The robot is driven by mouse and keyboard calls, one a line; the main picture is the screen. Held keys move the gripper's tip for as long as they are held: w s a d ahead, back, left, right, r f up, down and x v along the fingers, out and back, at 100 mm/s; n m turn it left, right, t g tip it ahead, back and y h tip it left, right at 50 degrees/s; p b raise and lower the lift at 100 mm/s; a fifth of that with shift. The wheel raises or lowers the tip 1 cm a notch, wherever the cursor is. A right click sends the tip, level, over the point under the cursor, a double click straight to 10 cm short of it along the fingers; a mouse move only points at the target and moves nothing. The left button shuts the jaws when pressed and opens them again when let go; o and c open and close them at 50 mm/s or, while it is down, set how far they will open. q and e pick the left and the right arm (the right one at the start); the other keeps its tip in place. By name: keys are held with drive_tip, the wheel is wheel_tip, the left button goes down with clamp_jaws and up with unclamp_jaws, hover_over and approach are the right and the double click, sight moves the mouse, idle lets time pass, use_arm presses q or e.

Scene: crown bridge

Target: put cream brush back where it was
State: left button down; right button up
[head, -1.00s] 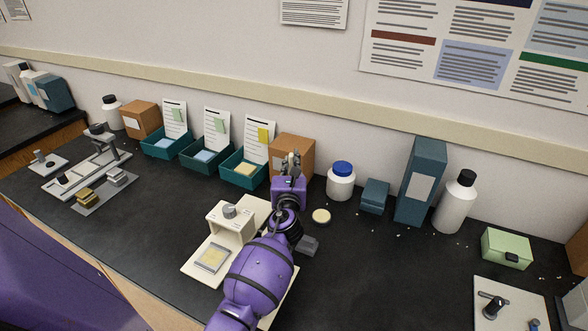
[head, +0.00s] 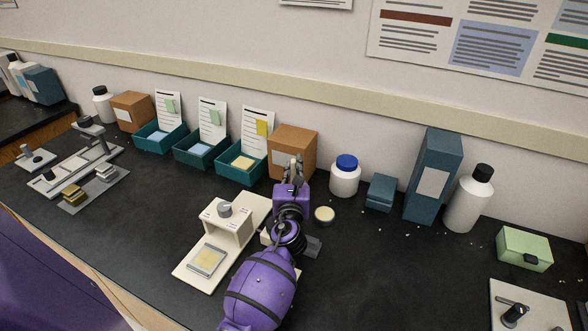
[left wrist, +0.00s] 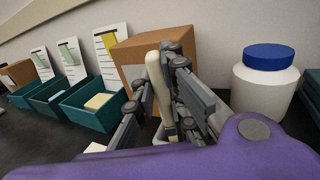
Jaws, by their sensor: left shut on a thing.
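My left gripper (head: 290,168) is in the middle of the counter, in front of the orange-brown box. It is shut on the cream brush, whose pale upright handle (left wrist: 157,84) shows between the fingers in the left wrist view. The brush's lower end is mostly hidden by the fingers, and I cannot tell if it touches anything. In the head view the brush is largely hidden by the gripper. My right gripper is not in view.
The orange-brown box (head: 295,145) stands behind my gripper. Teal bins (head: 238,178) stand left. A cream stand (head: 228,222) is at front left. The right-centre counter is fairly clear.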

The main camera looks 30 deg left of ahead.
use_arm(q)
drive_tip(key=shift+f, duration=0.2)
drive_tip(key=c, duration=1.8)
unclamp_jaws()
drive_tip(key=shift+r, duration=0.1)
